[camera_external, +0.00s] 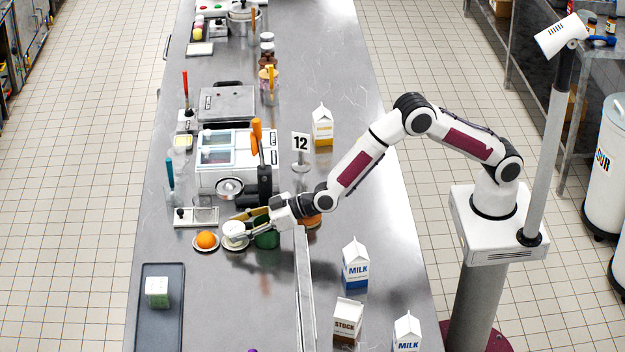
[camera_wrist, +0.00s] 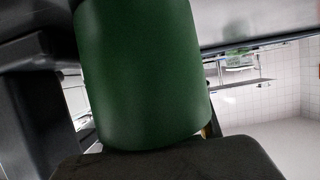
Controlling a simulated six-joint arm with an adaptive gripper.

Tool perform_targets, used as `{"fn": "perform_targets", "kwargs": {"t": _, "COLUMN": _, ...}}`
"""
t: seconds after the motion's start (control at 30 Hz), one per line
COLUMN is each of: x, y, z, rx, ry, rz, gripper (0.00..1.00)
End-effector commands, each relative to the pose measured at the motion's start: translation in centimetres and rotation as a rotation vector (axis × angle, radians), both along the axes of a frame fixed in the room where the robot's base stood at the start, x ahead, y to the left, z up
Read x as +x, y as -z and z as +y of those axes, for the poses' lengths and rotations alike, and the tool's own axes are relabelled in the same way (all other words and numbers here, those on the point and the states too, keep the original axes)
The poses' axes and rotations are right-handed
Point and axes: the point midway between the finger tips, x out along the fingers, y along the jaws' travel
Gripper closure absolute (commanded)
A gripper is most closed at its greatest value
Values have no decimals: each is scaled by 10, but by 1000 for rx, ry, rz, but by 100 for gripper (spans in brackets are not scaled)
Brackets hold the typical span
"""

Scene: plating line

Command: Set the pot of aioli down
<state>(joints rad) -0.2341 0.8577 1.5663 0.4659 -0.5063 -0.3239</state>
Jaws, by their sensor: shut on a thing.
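A dark green pot (camera_external: 266,238), which I take to be the pot of aioli, is at my gripper (camera_external: 268,219) near the middle of the steel counter (camera_external: 240,310). In the wrist view the green pot (camera_wrist: 145,75) fills the middle, upright with a slight tilt, with dark gripper parts at its left and below it. My gripper is shut on it. No label shows on its visible side. I cannot tell whether its base touches the counter. The gripper partly hides its top in the external view.
Left of the pot are a white round item (camera_external: 234,229) on a saucer and an orange (camera_external: 206,239) on a plate. A metal rail (camera_external: 304,290) runs close on the right. Bare counter lies in front, between the dark tray (camera_external: 150,325) and the rail.

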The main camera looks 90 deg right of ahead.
Motion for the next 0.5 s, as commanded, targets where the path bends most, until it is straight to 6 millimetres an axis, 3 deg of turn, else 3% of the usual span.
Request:
{"fn": "perform_targets", "kwargs": {"t": 0.03, "x": -3, "y": 11, "z": 1, "rx": -1, "ry": -3, "rz": 19, "gripper": 77}}
{"fn": "perform_targets", "kwargs": {"t": 0.5, "x": -5, "y": 17, "z": 2, "rx": -1, "ry": -4, "rz": 27, "gripper": 77}}
